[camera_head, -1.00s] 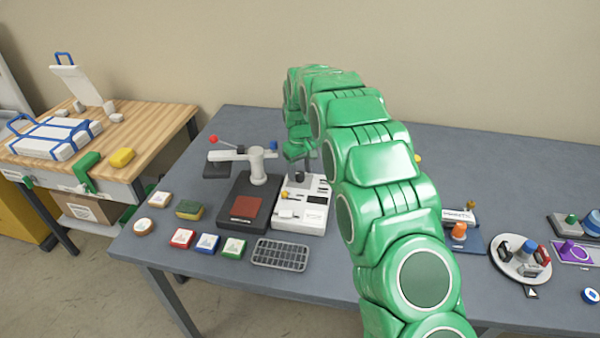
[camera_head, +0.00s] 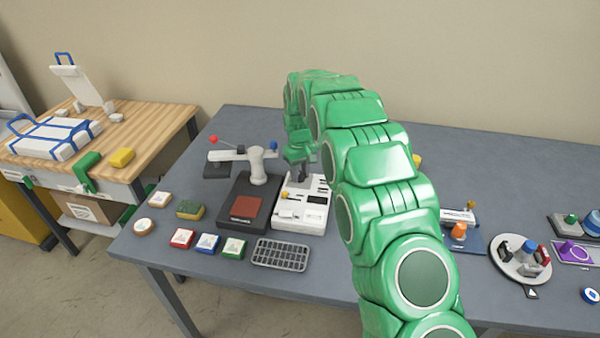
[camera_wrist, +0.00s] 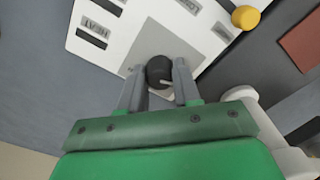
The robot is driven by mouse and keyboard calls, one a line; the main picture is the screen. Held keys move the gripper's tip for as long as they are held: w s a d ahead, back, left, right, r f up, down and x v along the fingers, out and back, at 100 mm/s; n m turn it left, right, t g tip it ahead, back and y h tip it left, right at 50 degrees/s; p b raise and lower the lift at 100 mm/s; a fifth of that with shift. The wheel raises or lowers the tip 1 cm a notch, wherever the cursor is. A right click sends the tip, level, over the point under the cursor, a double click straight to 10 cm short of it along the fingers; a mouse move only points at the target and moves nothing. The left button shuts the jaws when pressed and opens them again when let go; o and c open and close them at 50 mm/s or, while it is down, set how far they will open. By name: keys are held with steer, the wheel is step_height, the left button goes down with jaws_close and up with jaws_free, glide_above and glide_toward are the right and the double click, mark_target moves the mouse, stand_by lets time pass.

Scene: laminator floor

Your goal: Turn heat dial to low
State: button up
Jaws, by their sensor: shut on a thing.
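The heat dial is a round black knob (camera_wrist: 159,71) with a pale pointer mark, on a grey square of the white machine panel (camera_wrist: 120,28) in the wrist view. Lettering reading "HEAT" shows on the panel beside two dark slots. My gripper (camera_wrist: 159,84) is shut on the knob, with one grey finger on each side of it. In the head view the white machine (camera_head: 301,208) stands on the grey table, and my gripper (camera_head: 301,170) is over its back part. My arm hides the machine's right edge, and the knob is mostly hidden there.
A black press base with a red pad (camera_head: 246,207) stands just left of the machine, with a white lever arm (camera_head: 240,154) behind it. A yellow knob (camera_wrist: 245,17) is near the gripper. A grey rack (camera_head: 281,255) and several coloured blocks lie in front.

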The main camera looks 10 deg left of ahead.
mark_target(300, 173)
steer(key=shift+m, duration=0.3)
steer(key=m, duration=0.4)
steer(key=shift+m, duration=0.4)
steer(key=m, duration=0.4)
stand_by(0.3)
steer(key=o, duration=1.1)
steer(key=shift+c, duration=0.2)
steer(key=shift+r, duration=3.85)
